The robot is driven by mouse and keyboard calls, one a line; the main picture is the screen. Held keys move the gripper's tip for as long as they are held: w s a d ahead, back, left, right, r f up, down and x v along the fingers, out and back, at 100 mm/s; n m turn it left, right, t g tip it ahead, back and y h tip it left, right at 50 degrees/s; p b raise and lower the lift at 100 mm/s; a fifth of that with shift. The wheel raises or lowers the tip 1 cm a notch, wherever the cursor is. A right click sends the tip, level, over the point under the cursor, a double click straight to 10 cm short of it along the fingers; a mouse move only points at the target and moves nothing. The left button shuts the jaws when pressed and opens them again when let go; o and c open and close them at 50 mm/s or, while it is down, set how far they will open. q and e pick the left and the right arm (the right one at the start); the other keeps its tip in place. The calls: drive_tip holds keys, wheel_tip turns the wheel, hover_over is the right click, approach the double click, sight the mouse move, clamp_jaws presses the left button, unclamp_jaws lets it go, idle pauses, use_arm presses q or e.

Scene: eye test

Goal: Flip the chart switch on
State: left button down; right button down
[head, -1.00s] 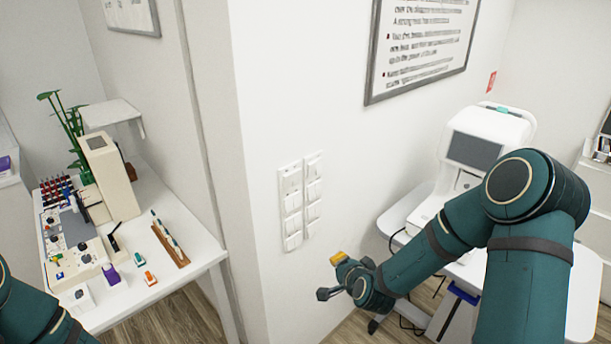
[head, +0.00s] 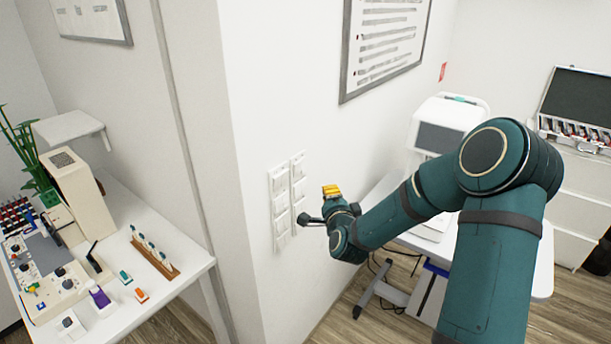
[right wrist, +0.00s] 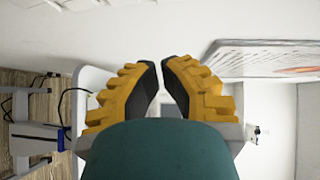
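Two upright white switch plates, the left plate (head: 280,208) and the right plate (head: 299,190), are side by side on the white wall. Each has several rocker switches; labels and positions are too small to read, so I cannot tell which is the chart switch. My right gripper (head: 331,191) is just right of the plates in the head view; contact with the wall cannot be told. In the right wrist view its yellow fingers (right wrist: 160,64) have their tips almost together, with nothing between them. The switches do not show there. My left gripper is out of view.
A framed text chart (head: 388,40) hangs above and right of the plates. A wall corner lies left of them. A white table (head: 190,262) with instruments stands at left. A white machine (head: 445,115) on a table is behind my right arm.

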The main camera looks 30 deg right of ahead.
sight(304, 165)
drive_tip(key=shift+d, duration=0.1)
